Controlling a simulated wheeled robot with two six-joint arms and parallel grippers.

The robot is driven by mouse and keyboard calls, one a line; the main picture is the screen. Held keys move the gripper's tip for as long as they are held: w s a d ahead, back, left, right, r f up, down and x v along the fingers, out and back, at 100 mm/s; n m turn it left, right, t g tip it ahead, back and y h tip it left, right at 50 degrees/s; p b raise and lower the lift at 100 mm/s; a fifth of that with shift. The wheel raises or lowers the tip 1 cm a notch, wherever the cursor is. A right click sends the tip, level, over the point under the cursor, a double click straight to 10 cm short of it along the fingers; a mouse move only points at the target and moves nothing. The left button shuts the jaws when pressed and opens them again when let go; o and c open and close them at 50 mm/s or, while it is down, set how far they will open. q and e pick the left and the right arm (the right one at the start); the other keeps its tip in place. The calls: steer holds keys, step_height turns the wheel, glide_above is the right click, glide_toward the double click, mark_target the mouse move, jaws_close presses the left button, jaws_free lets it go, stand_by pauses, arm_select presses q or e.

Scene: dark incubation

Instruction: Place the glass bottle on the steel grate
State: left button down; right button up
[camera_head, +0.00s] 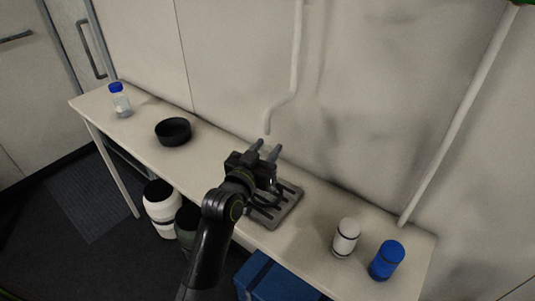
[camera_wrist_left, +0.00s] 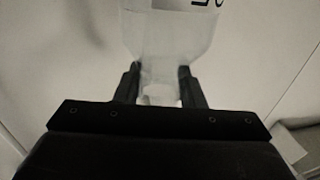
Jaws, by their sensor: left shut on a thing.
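My left gripper (camera_head: 265,149) is above the back part of the steel grate (camera_head: 291,205) in the head view. The grate is a dark slotted plate on the bench, partly hidden by my arm. In the left wrist view, my left gripper (camera_wrist_left: 158,85) is shut on a pale, translucent bottle (camera_wrist_left: 168,38) with dark marking near the top edge. This is likely the glass bottle; its fingers hold the narrower part. In the head view the held bottle is mostly hidden, so its gap to the grate cannot be told. My right gripper is not in view.
A clear bottle with a blue cap (camera_head: 120,103) and a black bowl (camera_head: 173,131) stand on the bench's left half. A white jar (camera_head: 345,238) and a blue jar (camera_head: 387,261) stand right of the grate. A pale pipe (camera_head: 297,50) hangs on the wall behind.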

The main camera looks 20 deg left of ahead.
arm_select(q)
steer(key=shift+w+d+f, duration=0.1)
steer(key=shift+w, duration=0.35)
step_height(320, 180, down, 3)
steer(key=shift+p, duration=0.35)
steer(key=shift+f, duration=0.25)
steer(key=c, duration=1.3)
jaws_free()
steer(key=shift+c, duration=0.2)
steer(key=o, duration=0.4)
